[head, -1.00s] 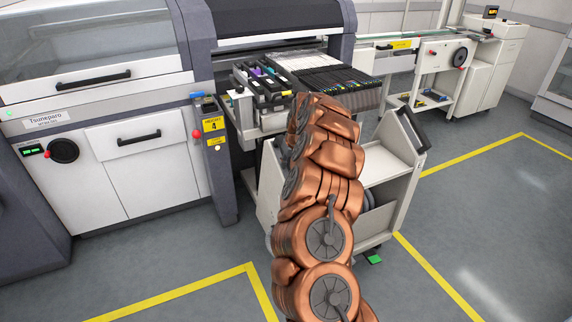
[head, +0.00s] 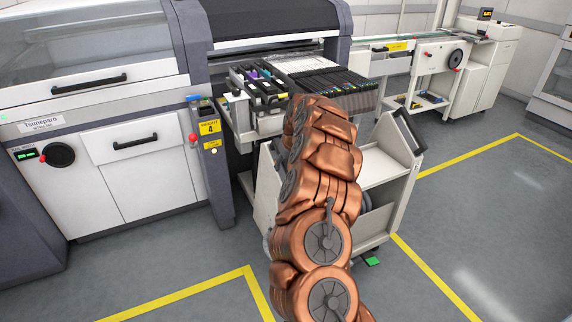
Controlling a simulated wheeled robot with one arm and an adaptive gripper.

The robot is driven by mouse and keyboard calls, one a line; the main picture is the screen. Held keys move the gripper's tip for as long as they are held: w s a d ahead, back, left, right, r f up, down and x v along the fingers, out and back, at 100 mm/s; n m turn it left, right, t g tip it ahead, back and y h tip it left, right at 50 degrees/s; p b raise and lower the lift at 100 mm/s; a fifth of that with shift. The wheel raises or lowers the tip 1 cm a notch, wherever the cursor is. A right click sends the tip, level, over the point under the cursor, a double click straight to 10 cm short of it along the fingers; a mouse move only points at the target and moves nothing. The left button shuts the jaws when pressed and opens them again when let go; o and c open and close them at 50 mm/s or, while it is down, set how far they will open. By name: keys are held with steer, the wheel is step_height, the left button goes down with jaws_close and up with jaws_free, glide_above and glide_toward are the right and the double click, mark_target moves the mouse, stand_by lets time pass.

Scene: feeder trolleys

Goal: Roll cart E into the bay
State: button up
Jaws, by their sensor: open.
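A pale feeder cart (head: 384,164) stands upright at the machine's front opening, with dark feeders (head: 322,82) in a row on its top. A green pedal (head: 372,261) shows low at its front. No letter E can be read on it. The bay lies between the dark machine posts (head: 211,170), under the dark hood; the cart's top reaches into this opening. My copper-coloured arm stretches over the cart and covers much of its middle. My gripper is hidden behind the arm, so its contact with the cart cannot be told.
Yellow floor lines (head: 436,277) run at the right and front left of the cart. A yellow sign with a 4 (head: 209,127) is on the left post. A conveyor unit (head: 432,60) stands behind at right. The grey floor at right is clear.

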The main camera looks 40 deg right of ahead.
steer(key=v, duration=1.1)
steer(key=shift+r, duration=0.35)
steer(key=s+a+r+n+g+y+p, duration=0.1)
steer(key=s+a+r, duration=0.3)
steer(key=a, duration=0.5)
steer(key=s+a+r+n+g+p, duration=0.1)
steer(key=s+a+r, duration=0.1)
steer(key=s+a, duration=0.55)
steer(key=s+a+r+n+y+p, duration=0.1)
steer(key=s+a+r, duration=0.25)
steer(key=a, duration=0.65)
steer(key=s+a+g+p, duration=0.1)
steer(key=s+a, duration=0.1)
steer(key=s, duration=0.7)
steer(key=s+a+f+g+p, duration=0.1)
steer(key=s+a+g, duration=0.1)
steer(key=s, duration=0.8)
steer(key=s+a+m+g+h+p, duration=0.1)
steer(key=s+a, duration=0.1)
steer(key=s, duration=0.8)
steer(key=shift+s+a+f, duration=0.2)
steer(key=shift+a+f, duration=0.15)
steer(key=shift+a, duration=0.05)
steer(key=shift+c, duration=0.3)
